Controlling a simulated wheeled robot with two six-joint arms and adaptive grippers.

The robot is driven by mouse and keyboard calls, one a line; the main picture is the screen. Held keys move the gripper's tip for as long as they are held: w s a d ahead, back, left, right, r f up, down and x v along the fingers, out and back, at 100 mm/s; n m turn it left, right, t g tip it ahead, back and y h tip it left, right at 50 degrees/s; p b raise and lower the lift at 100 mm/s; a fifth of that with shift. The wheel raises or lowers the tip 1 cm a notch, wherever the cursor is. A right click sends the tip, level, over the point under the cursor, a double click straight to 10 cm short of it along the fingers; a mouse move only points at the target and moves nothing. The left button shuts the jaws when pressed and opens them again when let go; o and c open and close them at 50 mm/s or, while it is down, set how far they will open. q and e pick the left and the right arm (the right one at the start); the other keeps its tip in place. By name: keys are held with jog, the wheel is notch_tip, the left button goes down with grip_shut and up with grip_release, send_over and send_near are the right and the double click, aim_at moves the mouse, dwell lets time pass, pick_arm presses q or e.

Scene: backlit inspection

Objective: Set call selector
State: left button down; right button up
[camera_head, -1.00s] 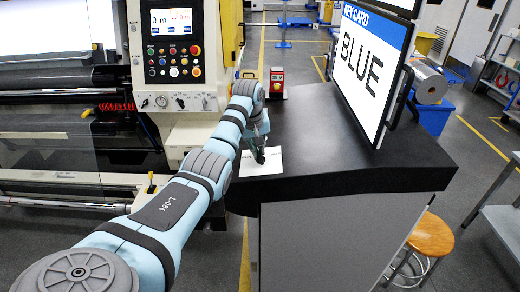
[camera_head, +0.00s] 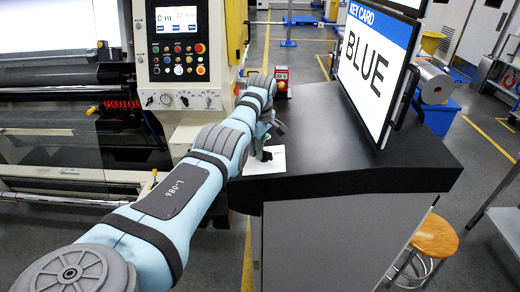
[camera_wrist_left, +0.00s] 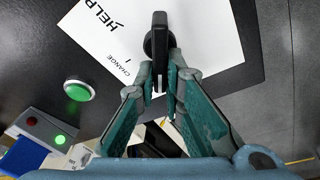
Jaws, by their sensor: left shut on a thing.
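The call selector is a black knob (camera_wrist_left: 159,45) with a long bar handle on a round base. It stands on a white label card (camera_wrist_left: 205,40) that reads HELP and CHANGE, each with a tick mark. In the left wrist view the bar runs nearly straight up the picture, with both labels to its left; any other label is hidden. My left gripper (camera_wrist_left: 161,78) is shut on the lower end of the bar. In the head view the left gripper (camera_head: 263,150) is over the card (camera_head: 272,162) on the dark desk, largely hiding the knob.
A green button (camera_wrist_left: 78,91) lies left of the card, and a box with red and green lights (camera_wrist_left: 48,132) is farther down-left. A screen (camera_head: 375,62) reading KEY CARD BLUE stands on the desk (camera_head: 340,165). A machine control panel (camera_head: 178,45) is at the left.

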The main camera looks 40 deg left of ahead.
pick_arm(q)
jog(key=shift+a+n, duration=0.1)
jog(key=shift+n, duration=0.2)
jog(key=c, duration=1.7)
grip_release()
jog(key=shift+a+f, duration=0.1)
jog(key=shift+a, duration=0.05)
notch_tip(320, 180, up, 12)
jog(key=d, duration=0.1)
jog(key=shift+s+d, duration=0.25)
jog(key=shift+s, duration=0.1)
jog(key=shift+f, duration=0.1)
